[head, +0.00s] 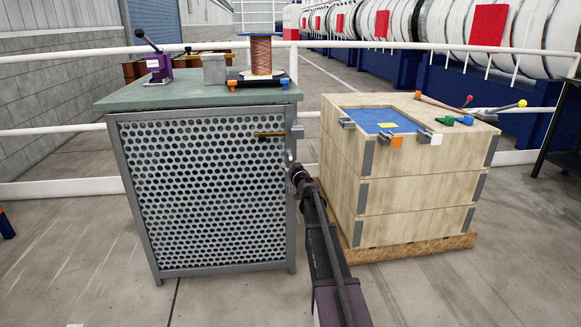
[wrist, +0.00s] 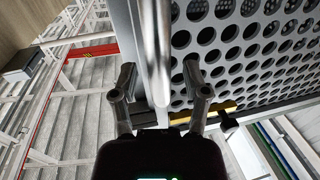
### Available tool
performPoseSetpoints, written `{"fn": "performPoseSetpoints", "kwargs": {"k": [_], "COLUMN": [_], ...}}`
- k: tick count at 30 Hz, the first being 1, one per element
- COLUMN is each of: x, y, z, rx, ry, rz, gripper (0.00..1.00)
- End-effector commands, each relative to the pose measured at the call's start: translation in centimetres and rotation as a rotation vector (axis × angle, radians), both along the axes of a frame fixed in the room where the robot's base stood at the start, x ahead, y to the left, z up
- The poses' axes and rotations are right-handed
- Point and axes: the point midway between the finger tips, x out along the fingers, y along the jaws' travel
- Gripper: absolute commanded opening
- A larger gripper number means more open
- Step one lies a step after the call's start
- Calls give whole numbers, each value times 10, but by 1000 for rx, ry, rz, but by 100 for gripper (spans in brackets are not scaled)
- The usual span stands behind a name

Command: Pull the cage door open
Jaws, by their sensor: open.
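The cage door (head: 205,195) is a grey perforated metal panel in the front of the cabinet under a green top. It looks shut, flush in its frame. In the wrist view the perforated panel (wrist: 245,45) fills the upper right. A bright metal bar handle (wrist: 157,40) runs down the middle there. My gripper (wrist: 160,78) is open, with one finger on each side of the handle, and neither finger visibly presses on it. In the head view my gripper (head: 294,168) is at the door's right edge and mostly hides the handle. A brass-coloured latch bar (head: 269,134) lies across the door's upper right.
A wooden crate (head: 405,185) on a pallet stands close to the right of my arm. A copper wire spool (head: 261,55), a grey box (head: 214,69) and a purple press (head: 158,66) stand on the cabinet top. The floor (head: 70,265) to the left is clear.

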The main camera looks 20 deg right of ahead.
Motion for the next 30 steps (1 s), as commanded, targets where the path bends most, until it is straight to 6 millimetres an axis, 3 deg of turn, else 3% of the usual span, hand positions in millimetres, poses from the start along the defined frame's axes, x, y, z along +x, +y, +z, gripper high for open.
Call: {"fn": "performPoseSetpoints", "kwargs": {"k": [7, 8, 13, 14, 23, 30], "x": [0, 0, 0, 0, -2, -21], "y": [0, 0, 0, 0, 0, 5], "z": [0, 0, 0, 0, 0, 0], "rx": [0, 0, 0, 0, 0, 0], "ry": [0, 0, 0, 0, 0, 0], "rz": [0, 0, 0, 0, -1, -5], "gripper": [60, 54, 3, 0, 0, 0]}}
